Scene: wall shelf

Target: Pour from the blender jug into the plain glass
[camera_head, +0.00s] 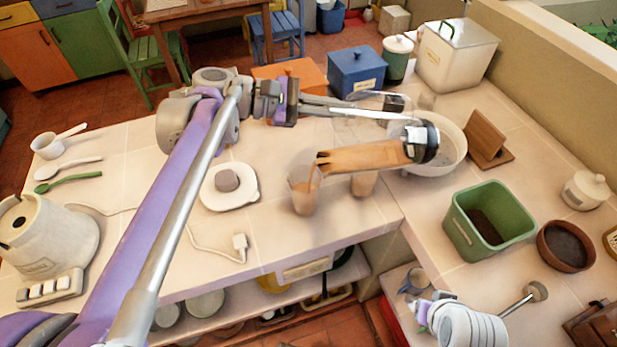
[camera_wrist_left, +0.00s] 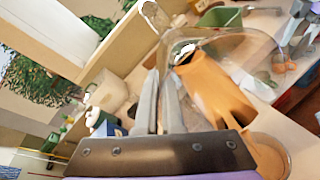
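The blender jug (camera_head: 365,157) is clear, with orange-brown liquid inside and a black and metal base. It is tilted almost level, mouth to the left. My left gripper (camera_head: 395,107) is shut on its clear handle; the jug also shows in the left wrist view (camera_wrist_left: 215,88). A clear glass (camera_head: 304,192) stands upright just below the jug's mouth, with light brown liquid in it. A second glass (camera_head: 363,184) is partly hidden under the jug. I cannot tell which is the plain one. My right gripper (camera_head: 440,298) is low at the right, its fingers unclear.
A white bowl (camera_head: 455,165) stands behind the jug's base. The blender base (camera_head: 45,235) and the jug lid (camera_head: 229,186) are at left. A green bin (camera_head: 488,220) and a brown bowl (camera_head: 564,246) stand at right. Blue (camera_head: 355,72) and orange boxes stand at the back.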

